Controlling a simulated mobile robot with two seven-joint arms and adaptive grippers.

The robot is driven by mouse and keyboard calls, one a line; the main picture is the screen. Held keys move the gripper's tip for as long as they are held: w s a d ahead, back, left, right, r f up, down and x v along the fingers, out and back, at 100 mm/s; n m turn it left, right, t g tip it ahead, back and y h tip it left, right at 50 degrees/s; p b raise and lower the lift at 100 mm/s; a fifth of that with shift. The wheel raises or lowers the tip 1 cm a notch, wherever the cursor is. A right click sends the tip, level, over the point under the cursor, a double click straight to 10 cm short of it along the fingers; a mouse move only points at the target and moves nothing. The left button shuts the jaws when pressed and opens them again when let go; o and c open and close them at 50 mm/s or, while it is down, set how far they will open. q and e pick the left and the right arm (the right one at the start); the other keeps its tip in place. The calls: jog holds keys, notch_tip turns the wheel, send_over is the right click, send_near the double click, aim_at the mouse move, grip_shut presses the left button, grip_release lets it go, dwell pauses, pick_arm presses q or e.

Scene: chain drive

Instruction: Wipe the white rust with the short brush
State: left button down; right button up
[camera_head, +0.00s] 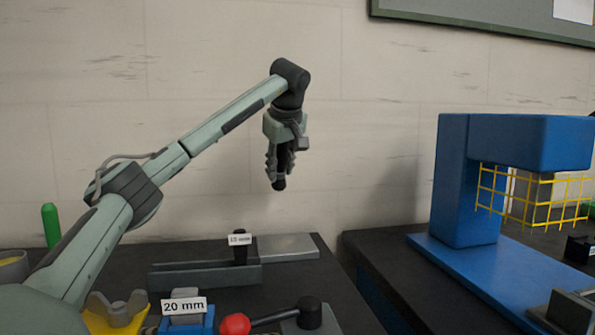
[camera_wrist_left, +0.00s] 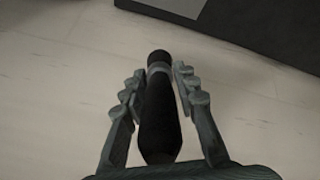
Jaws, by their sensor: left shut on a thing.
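My left gripper (camera_head: 280,160) hangs fingers-down in the air above the back of the dark bench, in front of the pale wall. It is shut on a dark, tapered handle-like thing (camera_head: 279,184), which looks like the short brush; its tip points down below the fingers. In the left wrist view this thing (camera_wrist_left: 159,120) lies lengthwise between the two fingers, with a grey band near its far end. Any bristles are not clear. I cannot make out white rust in either view. My right gripper is not in view.
The dark bench (camera_head: 325,275) holds a "15 mm" fixture (camera_head: 205,276), a flat grey plate (camera_head: 287,246), a "20 mm" blue block (camera_head: 203,325) and a red-knobbed lever (camera_head: 235,324). A blue press (camera_head: 453,180) with a yellow mesh guard (camera_head: 530,195) stands right. The air around the gripper is clear.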

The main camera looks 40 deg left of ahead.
pick_arm(q)
jog(key=shift+a, duration=0.1)
jog(key=shift+f, duration=2.45)
